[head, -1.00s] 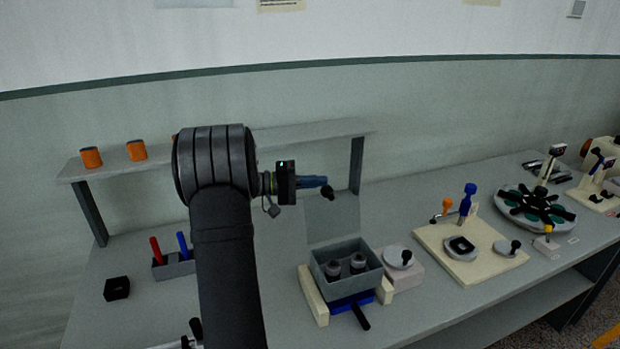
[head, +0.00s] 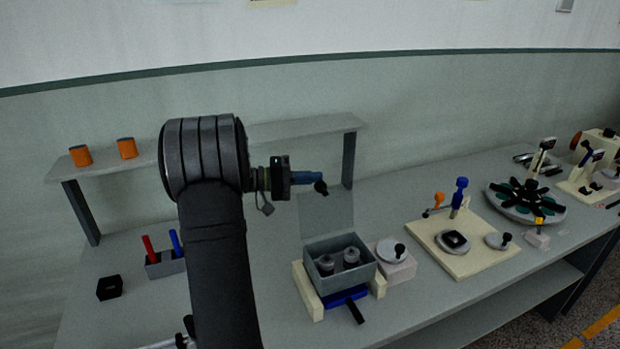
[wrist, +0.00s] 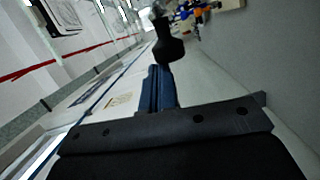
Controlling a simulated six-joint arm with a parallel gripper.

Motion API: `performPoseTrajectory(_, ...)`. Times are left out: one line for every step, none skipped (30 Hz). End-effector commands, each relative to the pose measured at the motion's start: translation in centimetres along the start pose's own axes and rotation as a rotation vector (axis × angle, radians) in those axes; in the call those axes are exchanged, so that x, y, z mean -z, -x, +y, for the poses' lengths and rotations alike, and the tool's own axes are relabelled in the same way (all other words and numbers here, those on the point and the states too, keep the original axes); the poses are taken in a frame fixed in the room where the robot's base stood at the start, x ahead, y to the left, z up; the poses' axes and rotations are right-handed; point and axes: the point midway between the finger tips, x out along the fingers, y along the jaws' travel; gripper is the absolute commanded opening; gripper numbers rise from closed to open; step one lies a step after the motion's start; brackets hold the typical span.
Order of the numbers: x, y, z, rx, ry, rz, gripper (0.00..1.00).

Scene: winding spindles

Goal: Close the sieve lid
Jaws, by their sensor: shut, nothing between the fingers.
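The sieve is a grey open-topped box (head: 312,280) in the middle of the head view, with two dark round pieces (head: 338,261) inside. Its lid (head: 326,218) stands raised as a flat grey panel at the back of the box. A black knob (head: 321,188) shows at the lid's top edge, and a black knob also shows in the wrist view (wrist: 168,47). My gripper (head: 319,179), with blue fingers, is shut and empty above the raised lid. In the wrist view its fingertips (wrist: 159,72) are close to the knob; I cannot tell whether they touch.
A shelf (head: 290,130) with orange cylinders (head: 126,148) runs behind. A white block with a round grey plate (head: 392,252) stands right of the sieve. A cream board (head: 465,255) with levers is further right. A holder with red and blue rods (head: 165,265) stands left.

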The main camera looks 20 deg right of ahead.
Motion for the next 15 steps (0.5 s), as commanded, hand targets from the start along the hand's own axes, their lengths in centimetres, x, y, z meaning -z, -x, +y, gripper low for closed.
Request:
performPoseTrajectory(-0.2, -0.1, 0.2, 0.004, -0.016, -0.001, 0.00)
performPoseTrajectory(-0.4, -0.1, 0.3, 0.007, -0.026, 0.000, 0.00)
performPoseTrajectory(-0.6, -0.2, 0.5, 0.011, -0.044, 0.000, 0.00)
performPoseTrajectory(-0.8, -0.2, 0.7, 0.015, -0.058, 0.000, 0.00)
performPoseTrajectory(-1.0, -0.3, 0.8, 0.019, -0.075, 0.000, 0.00)
performPoseTrajectory(-1.3, -0.4, 1.1, 0.025, -0.100, 0.000, 0.00)
performPoseTrajectory(-1.6, -0.4, 1.3, 0.029, -0.121, -0.001, 0.00)
performPoseTrajectory(-1.9, -0.5, 1.4, 0.035, -0.143, -0.001, 0.00)
performPoseTrajectory(-2.4, -0.6, 1.7, 0.044, -0.178, -0.001, 0.00)
performPoseTrajectory(-2.8, -0.7, 1.9, 0.051, -0.203, -0.001, 0.00)
performPoseTrajectory(-3.1, -0.8, 2.1, 0.058, -0.232, -0.001, 0.00)
performPoseTrajectory(-3.7, -1.0, 2.4, 0.067, -0.269, -0.002, 0.00)
performPoseTrajectory(-4.1, -1.1, 2.5, 0.074, -0.296, -0.001, 0.00)
performPoseTrajectory(-4.5, -1.2, 2.7, 0.081, -0.324, -0.001, 0.00)
performPoseTrajectory(-5.0, -1.3, 2.8, 0.090, -0.361, -0.001, 0.00)
